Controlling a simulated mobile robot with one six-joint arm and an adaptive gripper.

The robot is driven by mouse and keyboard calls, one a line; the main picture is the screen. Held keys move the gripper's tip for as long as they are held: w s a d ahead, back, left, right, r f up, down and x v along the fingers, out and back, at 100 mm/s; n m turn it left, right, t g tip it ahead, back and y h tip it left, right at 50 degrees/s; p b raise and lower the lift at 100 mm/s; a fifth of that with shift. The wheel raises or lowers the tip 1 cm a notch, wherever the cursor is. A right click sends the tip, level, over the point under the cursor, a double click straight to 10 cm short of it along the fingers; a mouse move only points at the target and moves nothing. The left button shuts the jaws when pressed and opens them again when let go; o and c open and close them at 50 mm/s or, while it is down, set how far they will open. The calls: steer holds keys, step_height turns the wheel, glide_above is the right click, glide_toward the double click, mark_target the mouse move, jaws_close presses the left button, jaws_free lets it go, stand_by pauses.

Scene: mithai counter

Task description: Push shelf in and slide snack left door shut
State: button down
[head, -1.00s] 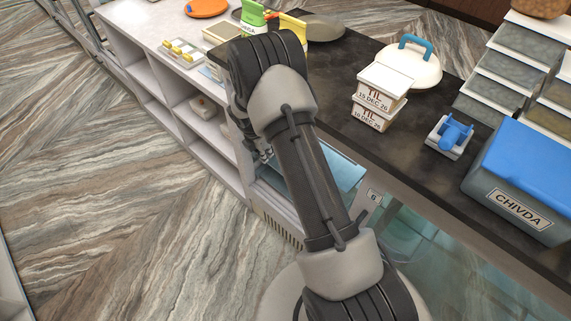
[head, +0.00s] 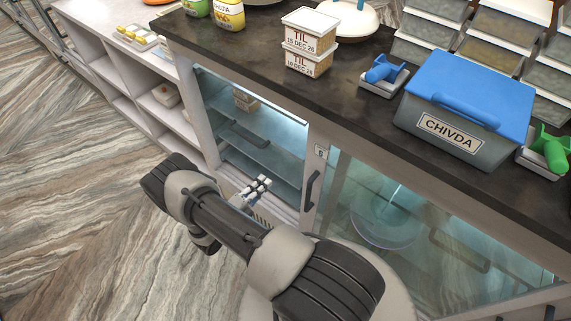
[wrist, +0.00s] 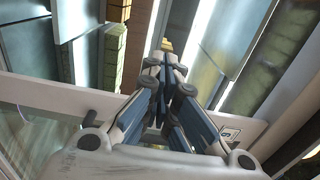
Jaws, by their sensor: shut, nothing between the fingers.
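In the head view, the snack cabinet's left bay is uncovered, with lit glass shelves (head: 262,158) inside. They appear to lie within the frame, but I cannot tell whether one juts slightly. A white upright labelled 6 (head: 320,152) carries a dark handle (head: 311,190) at the bay's right side. Glass (head: 365,215) covers the area to its right; I cannot separate the left door's pane from the other. My gripper (head: 262,184) is shut and empty, low before the bay's lower part, apart from the handle. The wrist view shows the closed fingers (wrist: 165,68) pointing towards shelves and panes.
A small box (head: 245,100) stands inside the bay. The dark counter (head: 350,110) above holds TIL boxes (head: 305,45), a blue-lidded CHIVDA bin (head: 465,100) and a blue scoop (head: 384,70). White open shelving (head: 130,85) adjoins on the left. The floor (head: 80,200) is clear.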

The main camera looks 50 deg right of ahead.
mark_target(291, 154)
steer(key=d, duration=0.4)
steer(key=d+b, duration=0.1)
steer(key=d, duration=0.3)
steer(key=w+d, duration=0.1)
steer(key=d, duration=0.4)
steer(key=shift+b, duration=0.3)
steer(key=d+b, duration=0.1)
steer(key=d, duration=0.1)
steer(key=d+b, duration=0.2)
steer(key=d, duration=0.1)
steer(key=shift+w+d+f, duration=0.1)
steer(key=shift+w+d, duration=0.1)
steer(key=shift+r, duration=0.2)
